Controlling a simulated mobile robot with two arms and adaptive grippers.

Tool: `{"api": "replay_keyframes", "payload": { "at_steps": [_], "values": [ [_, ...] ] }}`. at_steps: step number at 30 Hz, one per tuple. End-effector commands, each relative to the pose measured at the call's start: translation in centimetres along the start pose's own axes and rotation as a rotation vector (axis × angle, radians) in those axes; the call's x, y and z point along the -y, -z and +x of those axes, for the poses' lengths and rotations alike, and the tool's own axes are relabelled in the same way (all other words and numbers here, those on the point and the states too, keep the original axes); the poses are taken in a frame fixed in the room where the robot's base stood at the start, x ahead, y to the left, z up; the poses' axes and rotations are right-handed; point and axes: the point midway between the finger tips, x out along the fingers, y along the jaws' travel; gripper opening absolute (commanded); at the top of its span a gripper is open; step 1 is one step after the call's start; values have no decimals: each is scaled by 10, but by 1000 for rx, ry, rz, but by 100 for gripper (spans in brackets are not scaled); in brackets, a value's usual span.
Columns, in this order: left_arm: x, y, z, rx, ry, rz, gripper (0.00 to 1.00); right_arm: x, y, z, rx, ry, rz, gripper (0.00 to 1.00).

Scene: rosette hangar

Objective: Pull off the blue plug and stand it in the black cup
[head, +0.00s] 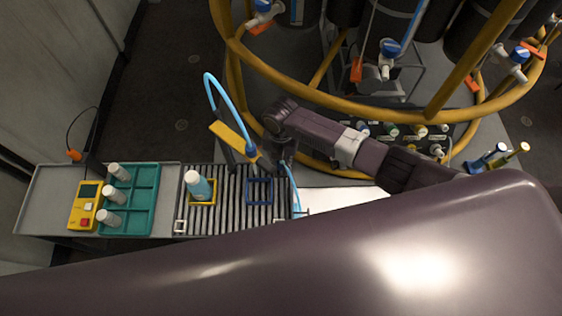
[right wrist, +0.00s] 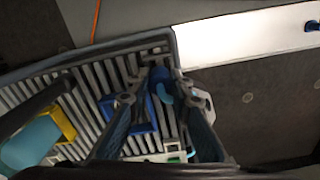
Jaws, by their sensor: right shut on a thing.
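My right gripper (right wrist: 158,88) is shut on the blue plug (right wrist: 160,76), which shows between its fingertips in the right wrist view. In the head view the right gripper (head: 272,158) is at the ribbed rack, near the blue square frame (head: 260,191); its fingers are partly hidden. A light blue hose (head: 220,97) arches beside it and ends in a darker blue piece. I cannot make out the black cup for certain. My left gripper is not in view.
A bottle with a white cap (head: 198,184) stands in a yellow frame on the rack. A teal tray (head: 146,196) holds several white-capped vials beside a yellow meter (head: 84,206). Yellow tube rails (head: 300,88) stand behind my right arm. My large arm link covers the foreground.

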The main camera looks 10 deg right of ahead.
Motion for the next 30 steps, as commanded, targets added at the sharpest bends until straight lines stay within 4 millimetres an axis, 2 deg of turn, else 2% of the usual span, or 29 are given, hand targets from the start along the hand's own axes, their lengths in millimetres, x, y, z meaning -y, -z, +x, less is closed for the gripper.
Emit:
{"api": "replay_keyframes", "payload": {
  "at_steps": [5,16,30],
  "values": [
    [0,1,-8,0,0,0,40,0,0,-9,0,0,0,0],
    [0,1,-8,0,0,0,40,0,0,-8,0,0,0,0],
    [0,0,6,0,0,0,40,0,0,8,0,0,0,0]
  ]
}}
